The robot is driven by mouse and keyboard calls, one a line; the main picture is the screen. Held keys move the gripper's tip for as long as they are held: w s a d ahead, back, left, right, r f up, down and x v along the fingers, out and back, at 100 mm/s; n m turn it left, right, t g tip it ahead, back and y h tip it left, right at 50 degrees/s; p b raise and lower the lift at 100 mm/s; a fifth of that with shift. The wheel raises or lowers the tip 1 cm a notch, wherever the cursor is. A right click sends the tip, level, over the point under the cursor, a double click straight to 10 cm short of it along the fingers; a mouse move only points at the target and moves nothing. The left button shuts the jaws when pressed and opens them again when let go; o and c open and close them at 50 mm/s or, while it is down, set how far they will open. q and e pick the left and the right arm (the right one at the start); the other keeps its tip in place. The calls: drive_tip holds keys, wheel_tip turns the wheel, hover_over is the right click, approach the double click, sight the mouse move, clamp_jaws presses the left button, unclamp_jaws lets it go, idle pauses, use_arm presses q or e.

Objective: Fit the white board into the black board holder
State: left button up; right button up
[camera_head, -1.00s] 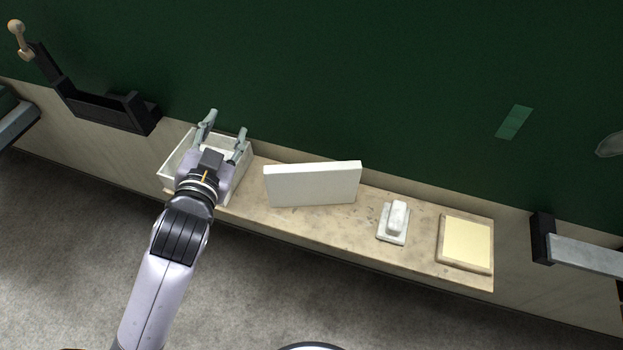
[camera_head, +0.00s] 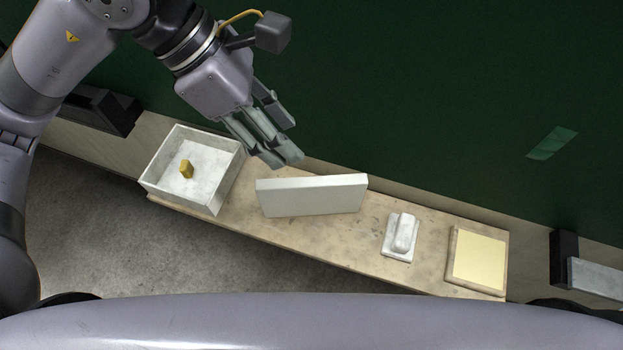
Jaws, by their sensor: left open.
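The white board (camera_head: 312,196) stands on its long edge on the stone-like shelf, right of the open box. The black board holder (camera_head: 100,108) is on the wall at the far left, mostly hidden behind my left arm. My left gripper (camera_head: 275,158) comes in from the top left, is open and empty, and points down and to the right. Its fingertips are just above and behind the board's left end in the picture, apart from the board as far as I can tell. My right gripper is not in view.
The shelf (camera_head: 345,238) also carries a white open box (camera_head: 165,197) with a small yellow block (camera_head: 186,168), a white block on a base (camera_head: 401,237) and a framed yellow pad (camera_head: 479,258). A black bracket with a grey bar (camera_head: 596,278) is at right.

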use_arm(q)
drive_tip(key=w+a+y, duration=0.1)
drive_tip(key=a, duration=0.1)
drive_tip(key=t+p, duration=0.1)
drive_tip(key=p, duration=0.2)
approach(310, 181)
drive_tip(key=x, duration=0.5)
drive_tip(key=shift+w+d, duration=0.25)
drive_tip(key=shift+w, duration=0.05)
drive_tip(key=x, duration=0.1)
drive_tip(key=p+x, duration=0.1)
drive_tip(key=x, duration=0.1)
drive_tip(key=p+x, duration=0.1)
drive_tip(key=shift+s+f, duration=0.35)
drive_tip(key=shift+s, duration=0.05)
drive_tip(key=shift+d+f, duration=0.1)
drive_tip(key=shift+f, duration=0.2)
drive_tip(key=shift+w, duration=0.1)
drive_tip(key=shift+c, duration=0.2)
drive_tip(key=shift+c, duration=0.7)
clamp_jaws()
